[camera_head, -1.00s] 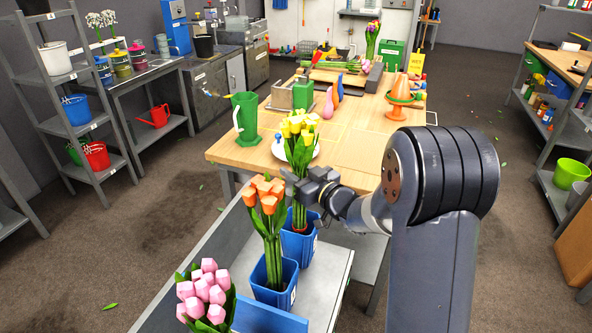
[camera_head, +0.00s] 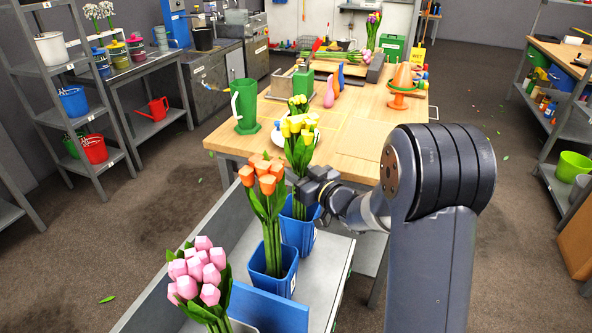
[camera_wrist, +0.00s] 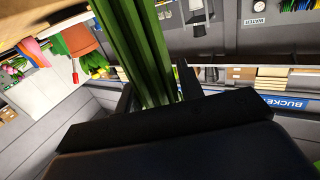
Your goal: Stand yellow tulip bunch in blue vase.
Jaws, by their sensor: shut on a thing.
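The yellow tulip bunch (camera_head: 297,150) stands upright at the middle of the head view, its stems running down to a blue bucket (camera_head: 297,232). My gripper (camera_head: 310,187) is shut on its stems just above the bucket rim. The green stems (camera_wrist: 137,50) also show between the dark fingers in the wrist view. I cannot tell whether the stem ends are inside the bucket. A slim blue vase-like shape (camera_head: 341,76) stands far back on the wooden table, beside a pink one (camera_head: 329,95).
Orange tulips (camera_head: 265,180) stand in a blue bucket close by, with pink tulips (camera_head: 200,270) nearer. A green jug (camera_head: 245,105) stands on the wooden table (camera_head: 345,160) ahead. The table's near right is clear.

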